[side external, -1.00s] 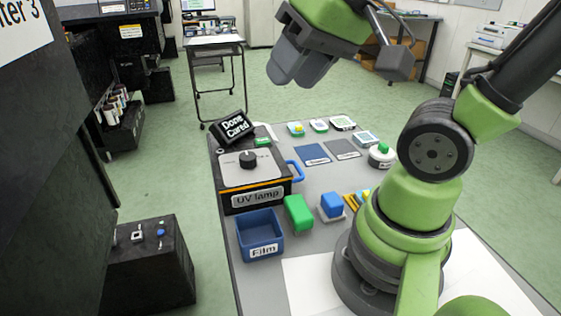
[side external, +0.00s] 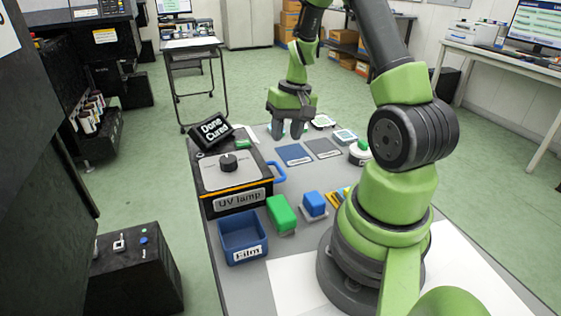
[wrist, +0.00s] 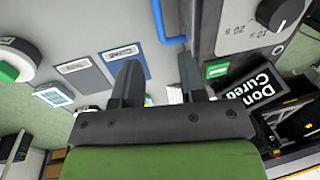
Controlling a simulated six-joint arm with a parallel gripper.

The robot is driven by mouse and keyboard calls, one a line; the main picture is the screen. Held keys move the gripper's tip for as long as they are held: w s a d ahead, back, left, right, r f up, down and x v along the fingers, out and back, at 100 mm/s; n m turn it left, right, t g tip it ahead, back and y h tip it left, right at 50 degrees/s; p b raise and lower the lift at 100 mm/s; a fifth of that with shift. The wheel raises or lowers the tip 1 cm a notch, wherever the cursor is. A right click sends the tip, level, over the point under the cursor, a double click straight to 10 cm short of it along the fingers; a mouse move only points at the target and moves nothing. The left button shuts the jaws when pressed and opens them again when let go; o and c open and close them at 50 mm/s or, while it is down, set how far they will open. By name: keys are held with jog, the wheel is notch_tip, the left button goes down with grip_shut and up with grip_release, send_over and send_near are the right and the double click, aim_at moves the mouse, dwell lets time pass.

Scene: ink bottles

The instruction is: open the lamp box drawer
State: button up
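The lamp box (side external: 232,172), labelled "UV lamp", is a dark box with a grey top and a black knob. A blue handle (side external: 278,172) sticks out from its right side, and no gap shows there. In the wrist view the handle (wrist: 162,28) is at the top centre, beside the box (wrist: 225,42). My gripper (side external: 288,134) points down above the table's far part, beyond the handle and apart from it. In the wrist view its two fingers (wrist: 158,82) are spread with nothing held between them.
A "Done Cured" sign (side external: 212,130) stands at the box's back. Blue (side external: 294,155) and grey (side external: 323,148) pads lie right of the handle. A blue "Film" bin (side external: 243,232), a green block (side external: 281,213) and a blue block (side external: 315,203) stand nearer. A green button (side external: 360,150) is at right.

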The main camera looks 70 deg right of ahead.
aim_at(279, 167)
jog(key=f, duration=0.5)
jog(key=w+a+f, duration=0.1)
jog(key=f, duration=0.2)
grip_shut()
